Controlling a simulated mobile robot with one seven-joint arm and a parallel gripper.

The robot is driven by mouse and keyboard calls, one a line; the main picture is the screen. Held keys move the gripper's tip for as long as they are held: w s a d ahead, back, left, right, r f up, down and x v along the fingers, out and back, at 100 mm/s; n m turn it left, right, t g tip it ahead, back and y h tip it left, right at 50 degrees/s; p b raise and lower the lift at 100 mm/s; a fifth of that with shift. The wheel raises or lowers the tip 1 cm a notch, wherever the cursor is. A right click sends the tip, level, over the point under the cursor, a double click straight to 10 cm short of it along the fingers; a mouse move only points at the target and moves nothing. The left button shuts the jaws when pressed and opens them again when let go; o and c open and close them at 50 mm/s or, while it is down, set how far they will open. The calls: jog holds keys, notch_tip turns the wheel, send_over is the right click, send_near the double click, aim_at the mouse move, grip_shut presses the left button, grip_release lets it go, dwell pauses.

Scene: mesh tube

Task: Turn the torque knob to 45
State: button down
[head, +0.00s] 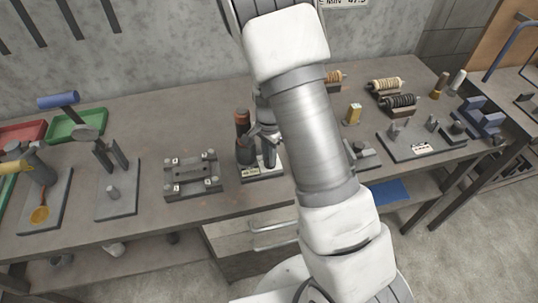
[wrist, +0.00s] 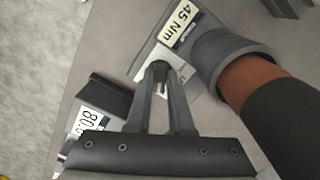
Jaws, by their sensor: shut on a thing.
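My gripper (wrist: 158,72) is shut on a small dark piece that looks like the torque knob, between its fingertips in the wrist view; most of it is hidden. A light plate (wrist: 148,58) lies behind the fingertips. A label reading "45 Nm" (wrist: 180,23) is beside them. A grey collar with a brown and black shaft (wrist: 252,82) stands just to the right. In the head view, the dark and orange-brown upright tool (head: 243,128) stands on a base with a label (head: 251,172). My gripper (head: 268,155) is right beside it, partly hidden.
A dark block with a partly hidden "80" label (wrist: 92,122) is left of my gripper. A clamp fixture (head: 192,175) and a post plate (head: 118,198) stand left on the bench. Coil stands (head: 398,103) are to the right. Bare bench lies along the front edge.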

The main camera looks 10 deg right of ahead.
dwell(0.3)
jog(key=c, duration=0.8)
grip_release()
jog(key=shift+r, duration=0.1)
notch_tip(320, 180, up, 17)
jog(key=shift+r+p, duration=0.15)
jog(key=shift+p, duration=0.25)
jog(key=s+r+n+t, duration=0.2)
jog(key=s+r+n, duration=0.4)
jog(key=s, duration=0.4)
jog(key=s+r+n+t, duration=0.3)
jog(key=s+r+n, duration=0.3)
jog(key=s, duration=0.4)
jog(key=shift+s+r+t, duration=0.3)
jog(key=shift+s+r, duration=0.1)
jog(key=shift+r, duration=0.4)
